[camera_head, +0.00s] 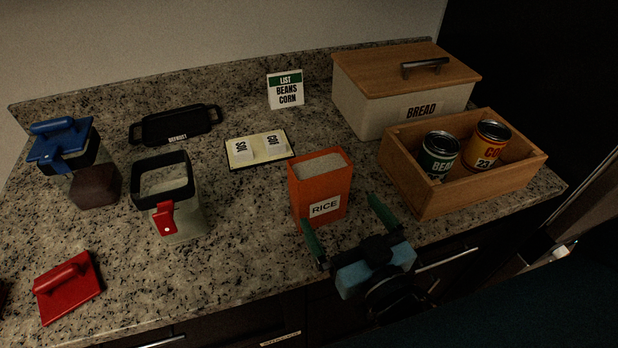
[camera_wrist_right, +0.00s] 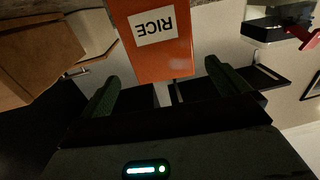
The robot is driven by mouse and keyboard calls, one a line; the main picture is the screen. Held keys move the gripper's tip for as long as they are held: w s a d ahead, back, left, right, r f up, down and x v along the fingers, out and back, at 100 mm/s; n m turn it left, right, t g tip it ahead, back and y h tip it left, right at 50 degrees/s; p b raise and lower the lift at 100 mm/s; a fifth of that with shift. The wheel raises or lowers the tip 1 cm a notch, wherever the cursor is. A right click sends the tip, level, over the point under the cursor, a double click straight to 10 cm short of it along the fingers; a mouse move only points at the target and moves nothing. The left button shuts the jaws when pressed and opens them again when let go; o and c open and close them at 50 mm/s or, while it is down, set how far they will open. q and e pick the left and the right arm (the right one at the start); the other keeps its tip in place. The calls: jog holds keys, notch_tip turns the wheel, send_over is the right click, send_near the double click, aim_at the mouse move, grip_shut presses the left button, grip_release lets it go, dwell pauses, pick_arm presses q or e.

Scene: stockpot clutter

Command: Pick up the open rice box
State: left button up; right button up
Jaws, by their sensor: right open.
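The open rice box (camera_head: 312,190) is orange with a white RICE label and an open top filled with pale grains. It stands upright on the granite counter near the front edge. My right gripper (camera_head: 340,220) is open at the front of the box, its green fingers pointing toward it, the left finger close to the box's lower front corner. In the right wrist view the box (camera_wrist_right: 158,50) appears upside down ahead of the gripper (camera_wrist_right: 160,82), with nothing between the fingers. I cannot tell whether a finger touches the box. My left gripper is not in view.
A wooden crate (camera_head: 432,203) with two cans stands right of the box, before a BREAD bin (camera_head: 365,100). An open canister (camera_head: 185,215) with a red latch stands left. A two-part tray (camera_head: 259,161) lies behind. A red lid (camera_head: 68,290) lies front left.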

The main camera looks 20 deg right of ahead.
aim_at(314, 168)
jog(key=shift+w+a+b, duration=0.1)
jog(key=shift+w+b, duration=0.5)
jog(key=shift+w, duration=0.25)
jog(key=w, duration=0.1)
jog(key=w+p, duration=0.1)
jog(key=w, duration=0.1)
jog(key=shift+w+a+r, duration=0.2)
jog(key=shift+r, duration=0.15)
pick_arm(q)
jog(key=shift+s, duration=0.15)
pick_arm(e)
jog(key=shift+w+f, duration=0.15)
jog(key=shift+w, duration=0.45)
jog(key=w, duration=0.1)
jog(key=w+p, duration=0.1)
jog(key=w, duration=0.2)
jog(key=shift+w+a, duration=0.2)
jog(key=shift+a, duration=0.2)
jog(key=shift+w, duration=0.3)
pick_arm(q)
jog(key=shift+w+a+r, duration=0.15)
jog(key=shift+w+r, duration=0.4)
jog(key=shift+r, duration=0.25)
